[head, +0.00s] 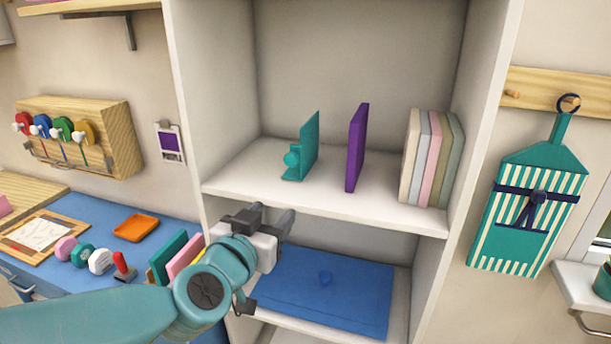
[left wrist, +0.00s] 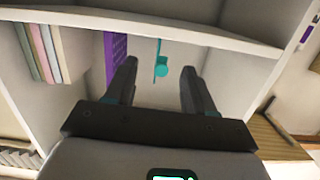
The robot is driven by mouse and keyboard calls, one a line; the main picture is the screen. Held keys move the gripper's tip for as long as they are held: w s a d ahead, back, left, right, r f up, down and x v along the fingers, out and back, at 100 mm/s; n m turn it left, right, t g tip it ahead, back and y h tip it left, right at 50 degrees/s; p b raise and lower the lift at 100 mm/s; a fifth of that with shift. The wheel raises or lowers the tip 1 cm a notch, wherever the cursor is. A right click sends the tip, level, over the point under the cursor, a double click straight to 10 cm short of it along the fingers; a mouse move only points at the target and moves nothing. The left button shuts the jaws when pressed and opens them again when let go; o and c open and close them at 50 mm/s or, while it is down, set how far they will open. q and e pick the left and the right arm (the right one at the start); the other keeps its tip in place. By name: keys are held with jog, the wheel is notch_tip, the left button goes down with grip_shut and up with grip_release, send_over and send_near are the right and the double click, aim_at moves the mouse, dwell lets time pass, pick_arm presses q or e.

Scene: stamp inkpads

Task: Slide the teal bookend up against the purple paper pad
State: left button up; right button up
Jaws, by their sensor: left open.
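The teal bookend (head: 311,142) stands upright on the white shelf board, with a round knob and a foot on its left side. It also shows in the left wrist view (left wrist: 161,67), between my fingertips in the picture. The purple paper pad (head: 356,148) stands upright to the right of the bookend, with a clear gap between them. In the left wrist view the pad (left wrist: 114,52) is left of the bookend. My left gripper (head: 268,216) is open and empty, in front of the shelf and lower than the bookend, not touching it. My right gripper is not in view.
A row of pale books (head: 430,158) stands right of the pad on the same shelf board (head: 240,178). Side walls enclose the shelf. A lower compartment holds a blue mat (head: 350,300). A blue desk (head: 110,275) with stamps lies at the left.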

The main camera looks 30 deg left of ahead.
pick_arm(q)
notch_tip(320, 180, up, 4)
jog(key=s+t, duration=0.1)
jog(key=s, duration=0.2)
jog(key=b, duration=0.2)
send_near(290, 161)
jog(key=d+x, duration=0.1)
jog(key=x, duration=0.2)
jog(key=shift+t, duration=0.3)
jog(key=x, duration=0.5)
jog(key=a+x, duration=0.1)
jog(key=x, duration=0.1)
jog(key=shift+w+a+f+p, duration=0.1)
jog(key=shift+w+f+p, duration=0.1)
jog(key=shift+w+p, duration=0.15)
grip_shut()
